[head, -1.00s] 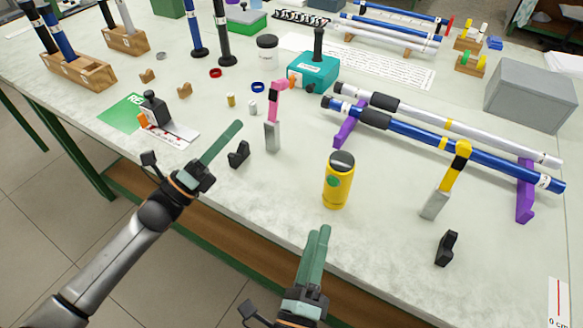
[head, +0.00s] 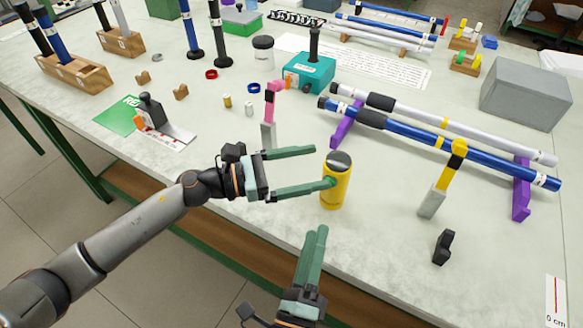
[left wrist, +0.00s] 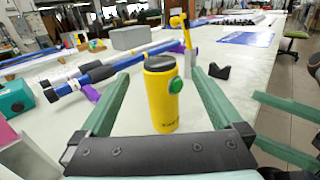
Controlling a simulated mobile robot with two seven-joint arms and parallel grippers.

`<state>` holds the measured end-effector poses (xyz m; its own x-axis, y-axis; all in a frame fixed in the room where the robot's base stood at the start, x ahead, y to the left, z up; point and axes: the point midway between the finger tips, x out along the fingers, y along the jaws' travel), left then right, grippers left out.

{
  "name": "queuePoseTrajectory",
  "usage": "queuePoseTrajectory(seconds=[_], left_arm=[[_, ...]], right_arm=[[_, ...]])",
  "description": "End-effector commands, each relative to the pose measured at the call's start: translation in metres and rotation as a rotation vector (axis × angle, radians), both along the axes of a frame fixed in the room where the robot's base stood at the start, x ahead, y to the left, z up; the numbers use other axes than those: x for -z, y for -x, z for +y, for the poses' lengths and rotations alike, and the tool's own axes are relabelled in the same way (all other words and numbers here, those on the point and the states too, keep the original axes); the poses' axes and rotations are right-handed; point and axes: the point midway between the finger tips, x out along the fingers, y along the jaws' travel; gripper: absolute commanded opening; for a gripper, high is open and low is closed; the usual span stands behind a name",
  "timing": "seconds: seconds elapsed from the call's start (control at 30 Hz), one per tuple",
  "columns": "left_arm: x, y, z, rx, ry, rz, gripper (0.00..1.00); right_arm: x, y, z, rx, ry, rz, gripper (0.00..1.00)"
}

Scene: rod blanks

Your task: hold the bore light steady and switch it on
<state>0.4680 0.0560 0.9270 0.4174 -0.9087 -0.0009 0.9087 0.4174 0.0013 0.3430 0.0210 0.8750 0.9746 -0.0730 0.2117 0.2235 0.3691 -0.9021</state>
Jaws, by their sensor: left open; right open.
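The bore light is a yellow cylinder (head: 336,188) with a dark cap and a green button on its side, upright on the table. It also shows in the left wrist view (left wrist: 160,100), with the button (left wrist: 176,85) facing right. My left gripper (head: 325,167) is open, its green fingers pointing at the light from the left. In the left wrist view the light stands between the finger lines, with a gap on each side. My right gripper (head: 319,232) is open and empty at the table's front edge, in front of the light; its fingers look close together from this angle.
A pink-topped grey stand (head: 269,130) is just behind my left gripper. Blue and white rods (head: 440,140) lie on purple supports behind and right. A yellow-topped stand (head: 433,200) and a black block (head: 444,247) stand to the right.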

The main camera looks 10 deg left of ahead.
Motion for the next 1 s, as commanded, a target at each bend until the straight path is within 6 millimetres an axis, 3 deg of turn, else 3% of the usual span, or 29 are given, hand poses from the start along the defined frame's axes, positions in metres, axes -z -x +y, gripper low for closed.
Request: queuePoseTrajectory(seconds=[0.2,0.43,0.9,1.0], left_arm=[[-0.002,-0.019,-0.041,0.002,0.003,-0.003,1.0],[-0.001,-0.032,-0.071,0.0,0.003,0.001,1.0],[0.0,-0.037,-0.081,-0.001,0.001,0.0,1.0],[0.0,-0.037,-0.081,-0.001,0.001,0.0,0.89]], right_arm=[[0.0,0.0,0.0,0.0,0.0,0.0,0.5],[0.0,0.0,0.0,0.0,0.0,0.0,0.5],[0.0,0.0,0.0,0.0,0.0,0.0,0.5],[0.0,0.0,0.0,0.0,0.0,0.0,0.5]])
